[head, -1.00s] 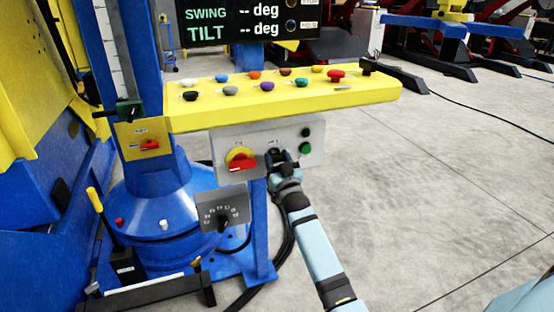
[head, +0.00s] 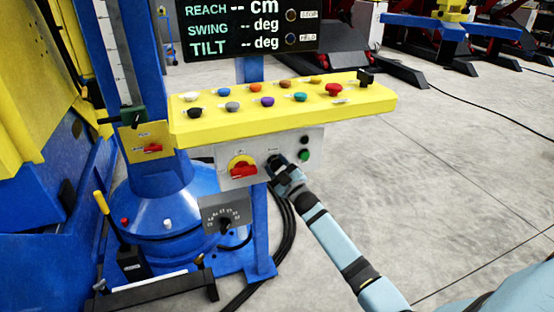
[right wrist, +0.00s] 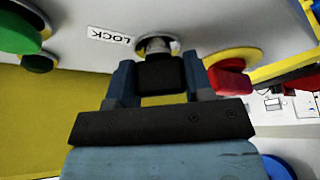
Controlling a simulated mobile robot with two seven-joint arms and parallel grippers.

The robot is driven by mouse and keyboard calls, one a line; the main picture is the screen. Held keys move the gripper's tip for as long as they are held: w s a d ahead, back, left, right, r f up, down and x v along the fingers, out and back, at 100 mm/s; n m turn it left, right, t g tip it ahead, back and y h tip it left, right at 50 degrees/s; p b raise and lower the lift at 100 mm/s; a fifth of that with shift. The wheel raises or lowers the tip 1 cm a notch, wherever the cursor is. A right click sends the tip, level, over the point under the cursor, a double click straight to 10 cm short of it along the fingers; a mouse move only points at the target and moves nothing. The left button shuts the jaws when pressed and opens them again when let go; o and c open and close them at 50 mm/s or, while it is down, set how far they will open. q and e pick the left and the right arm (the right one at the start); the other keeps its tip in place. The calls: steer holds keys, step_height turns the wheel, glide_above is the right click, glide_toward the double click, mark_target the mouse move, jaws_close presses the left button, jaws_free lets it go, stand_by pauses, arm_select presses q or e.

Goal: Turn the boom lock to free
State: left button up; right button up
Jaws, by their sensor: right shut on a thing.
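My right gripper (head: 279,164) is at the grey front panel (head: 229,154) below the yellow console. In the right wrist view its two fingers (right wrist: 161,82) are shut on a black key-like knob (right wrist: 162,72). The knob sits on a short metal stem that enters a round collar in the panel. A white label reading LOCK (right wrist: 111,36) shows upside down beside the collar. In the head view the gripper hides most of this knob. I cannot read its exact turn angle. My left gripper is not in view.
A red rotary handle on a yellow disc (head: 241,162) is left of the gripper. Black and green buttons (head: 304,154) are close on its right. The yellow console (head: 220,128) with several coloured knobs overhangs above. A dial box (head: 224,212) hangs lower left.

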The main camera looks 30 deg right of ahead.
steer(key=n, duration=0.1)
steer(key=n+y+p, duration=0.1)
steer(key=shift+d+r+n+g, duration=0.1)
steer(key=shift+r+n+g, duration=0.15)
steer(key=shift+n+g, duration=0.05)
steer(key=n+g+p, duration=0.1)
steer(key=n+p, duration=0.1)
steer(key=n, duration=0.1)
steer(key=shift+y+p, duration=0.3)
steer(key=n+g+p, duration=0.1)
steer(key=n+p, duration=0.1)
steer(key=n+g+p, duration=0.1)
steer(key=n, duration=0.2)
steer(key=shift+y+p, duration=0.4)
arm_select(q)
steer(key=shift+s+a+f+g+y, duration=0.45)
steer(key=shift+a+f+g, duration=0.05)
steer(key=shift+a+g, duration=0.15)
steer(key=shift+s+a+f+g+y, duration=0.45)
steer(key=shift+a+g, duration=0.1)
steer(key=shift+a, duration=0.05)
arm_select(e)
steer(key=shift+f+n, duration=0.15)
steer(key=shift+n, duration=0.45)
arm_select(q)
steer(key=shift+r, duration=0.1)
arm_select(e)
steer(key=o, duration=0.9)
steer(key=shift+f, duration=0.1)
